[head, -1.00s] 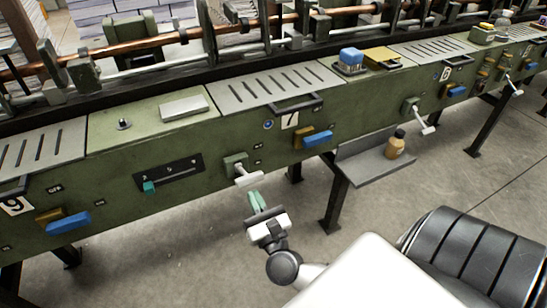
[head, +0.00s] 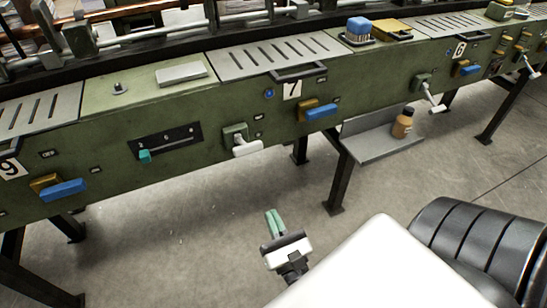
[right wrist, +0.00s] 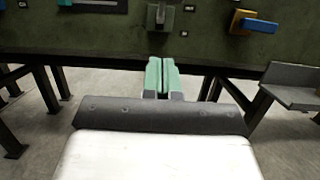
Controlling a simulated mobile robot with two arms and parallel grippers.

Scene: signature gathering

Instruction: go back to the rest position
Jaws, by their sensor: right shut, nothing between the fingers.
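My right gripper (head: 275,222) has green fingers and is shut and empty. It hangs over the bare floor in front of the green machine (head: 200,130), below and apart from the white-handled lever (head: 246,147). In the right wrist view my gripper's fingers (right wrist: 161,76) lie side by side, with the machine's lower edge (right wrist: 110,55) beyond them. My left gripper is not in view.
A grey shelf (head: 365,150) with a brown bottle (head: 403,123) juts from the machine to the right of my gripper. Dark legs (head: 338,185) stand below the machine. The concrete floor (head: 180,250) around the gripper is clear.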

